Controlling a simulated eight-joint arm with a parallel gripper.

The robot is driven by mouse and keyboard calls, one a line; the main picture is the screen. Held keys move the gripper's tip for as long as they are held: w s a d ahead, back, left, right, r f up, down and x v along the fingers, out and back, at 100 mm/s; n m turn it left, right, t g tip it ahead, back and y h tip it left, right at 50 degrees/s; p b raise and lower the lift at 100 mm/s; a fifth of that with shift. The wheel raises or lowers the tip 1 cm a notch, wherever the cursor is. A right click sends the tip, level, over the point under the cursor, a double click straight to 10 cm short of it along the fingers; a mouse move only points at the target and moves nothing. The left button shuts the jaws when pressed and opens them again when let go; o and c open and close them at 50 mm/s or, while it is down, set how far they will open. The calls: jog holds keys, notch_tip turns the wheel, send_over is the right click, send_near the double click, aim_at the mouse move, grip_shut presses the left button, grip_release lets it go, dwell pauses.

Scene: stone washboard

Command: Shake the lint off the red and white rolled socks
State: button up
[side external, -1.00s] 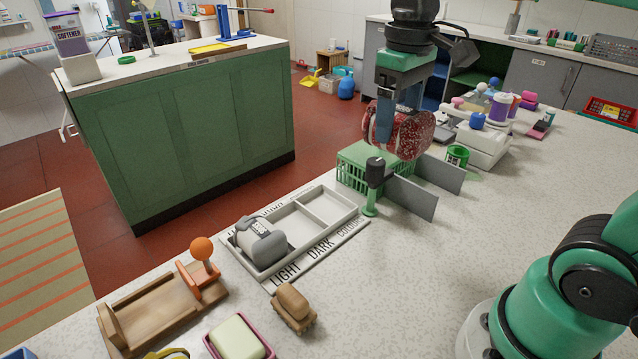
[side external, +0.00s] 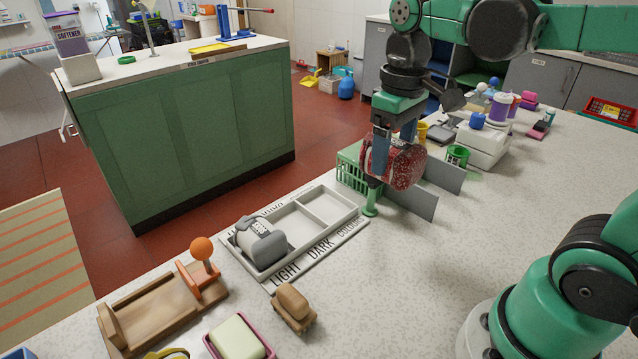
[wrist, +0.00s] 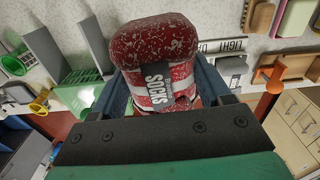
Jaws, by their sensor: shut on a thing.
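The red and white rolled socks (side external: 406,166) are speckled with white lint. They carry a dark band lettered SOCKS, readable in the wrist view (wrist: 150,50). My gripper (side external: 381,160) is shut on the socks and holds them in front of the green slatted basket (side external: 350,170) and close to two grey upright panels (side external: 410,199). The gap between socks and panels is hard to judge. In the wrist view the socks fill the space between my blue fingers, and the fingertips are partly hidden behind them.
A sorting tray (side external: 327,208) marked LIGHT, DARK and COLOUR holds a grey roll (side external: 262,241) in its near compartment. A green post (side external: 370,204) stands beside the panels. A white scale-like box (side external: 482,143) with bottles lies behind.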

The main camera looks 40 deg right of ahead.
aim_at(394, 144)
notch_tip(394, 144, up, 9)
notch_tip(394, 144, down, 9)
jog(key=shift+f, duration=0.2)
jog(key=o, duration=0.5)
jog(key=shift+r, duration=0.1)
jog(key=c, duration=0.5)
notch_tip(394, 144, up, 11)
jog(key=shift+f, duration=5.55)
